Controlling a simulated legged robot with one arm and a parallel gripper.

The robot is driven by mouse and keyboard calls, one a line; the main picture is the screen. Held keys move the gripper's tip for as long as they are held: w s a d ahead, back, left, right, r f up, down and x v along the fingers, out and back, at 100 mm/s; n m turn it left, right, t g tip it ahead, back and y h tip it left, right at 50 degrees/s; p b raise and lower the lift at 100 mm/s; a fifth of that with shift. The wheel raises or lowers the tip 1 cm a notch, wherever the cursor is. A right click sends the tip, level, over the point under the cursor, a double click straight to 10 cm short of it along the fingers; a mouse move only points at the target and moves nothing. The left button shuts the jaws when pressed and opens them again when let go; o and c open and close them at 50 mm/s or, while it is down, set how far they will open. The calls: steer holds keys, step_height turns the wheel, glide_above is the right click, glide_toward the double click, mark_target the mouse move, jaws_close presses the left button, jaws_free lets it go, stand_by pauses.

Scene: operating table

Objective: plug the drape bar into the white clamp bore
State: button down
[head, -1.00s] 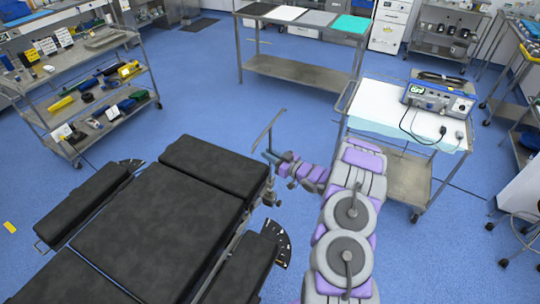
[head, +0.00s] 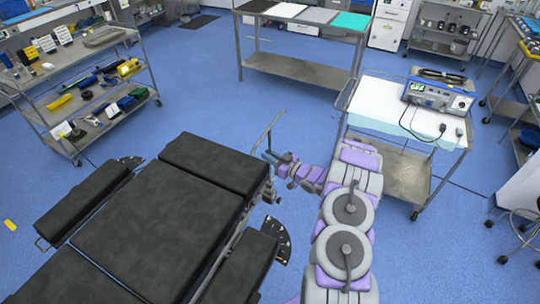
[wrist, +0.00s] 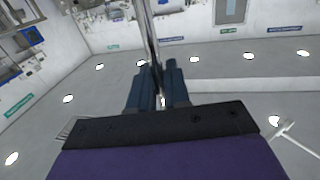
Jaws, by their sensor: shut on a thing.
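The drape bar (head: 271,129) is a thin grey metal bar with a slanted top piece, at the head end corner of the black operating table (head: 160,225). My gripper (head: 269,156) has blue fingers and is shut on the bar, just right of the table edge. In the wrist view the bar (wrist: 147,35) runs up from between my gripper's fingers (wrist: 157,85). A grey clamp-like fitting (head: 271,194) shows below my gripper at the table's side. The bar's lower end and the white bore cannot be made out clearly, so I cannot tell whether they touch.
A cart with a blue-fronted device (head: 438,97) and cables stands right of my arm. A loaded shelf cart (head: 105,85) stands at the left. A steel table (head: 300,68) is at the back. A dark fan-shaped plate (head: 277,238) juts from the table's right side. Blue floor lies between.

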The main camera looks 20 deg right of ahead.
steer(key=shift+f, duration=0.35)
steer(key=c, duration=1)
jaws_free()
steer(key=p+v, duration=0.1)
steer(key=v, duration=0.7)
steer(key=p+v, duration=0.1)
steer(key=v, duration=0.8)
steer(key=shift+s+d+f, duration=0.1)
steer(key=shift+s+f, duration=0.05)
steer(key=shift+f, duration=0.05)
